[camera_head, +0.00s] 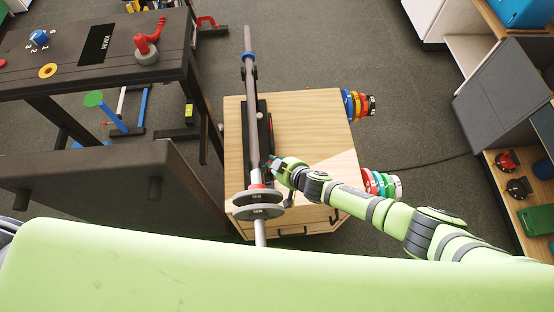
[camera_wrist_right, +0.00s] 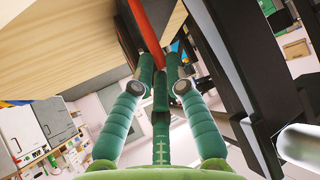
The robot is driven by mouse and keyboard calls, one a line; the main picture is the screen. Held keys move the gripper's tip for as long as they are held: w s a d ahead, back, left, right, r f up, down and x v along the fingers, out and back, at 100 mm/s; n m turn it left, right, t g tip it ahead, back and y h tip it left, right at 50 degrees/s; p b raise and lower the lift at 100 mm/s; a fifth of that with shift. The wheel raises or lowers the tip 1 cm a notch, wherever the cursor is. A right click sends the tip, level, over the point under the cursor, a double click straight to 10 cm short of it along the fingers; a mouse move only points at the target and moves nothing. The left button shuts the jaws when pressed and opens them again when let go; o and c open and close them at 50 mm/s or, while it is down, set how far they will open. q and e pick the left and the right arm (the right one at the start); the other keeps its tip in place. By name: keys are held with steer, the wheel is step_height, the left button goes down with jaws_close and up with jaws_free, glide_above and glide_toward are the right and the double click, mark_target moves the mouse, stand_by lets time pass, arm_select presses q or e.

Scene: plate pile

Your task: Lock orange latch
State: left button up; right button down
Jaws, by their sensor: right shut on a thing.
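The orange latch (camera_wrist_right: 144,32) shows in the right wrist view as a long orange-red bar running up from my fingertips. My right gripper (camera_wrist_right: 159,68) is shut on its lower end, with the green fingers close around it. In the head view my right gripper (camera_head: 274,165) is beside the barbell (camera_head: 255,140), at the dark rack on the wooden box (camera_head: 310,125). A thin red strip shows there above the gripper; the fingers hide the grip itself. My left gripper is not in view.
Grey weight plates (camera_head: 258,205) sit on the bar close to my right gripper. Coloured plates hang at the box's right side (camera_head: 360,104). A dark table (camera_head: 95,60) stands at left and shelves (camera_head: 515,160) at right. Open floor lies between box and shelves.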

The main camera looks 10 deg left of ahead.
steer(key=shift+a+r, duration=0.15)
steer(key=shift+a, duration=0.1)
steer(key=c, duration=1.3)
jaws_free()
steer(key=shift+s+d+r, duration=0.2)
steer(key=shift+s+d, duration=0.1)
steer(key=shift+d, duration=0.1)
steer(key=v, duration=1)
steer(key=shift+s+d+r, duration=0.1)
steer(key=shift+s+r, duration=0.05)
steer(key=shift+r, duration=0.25)
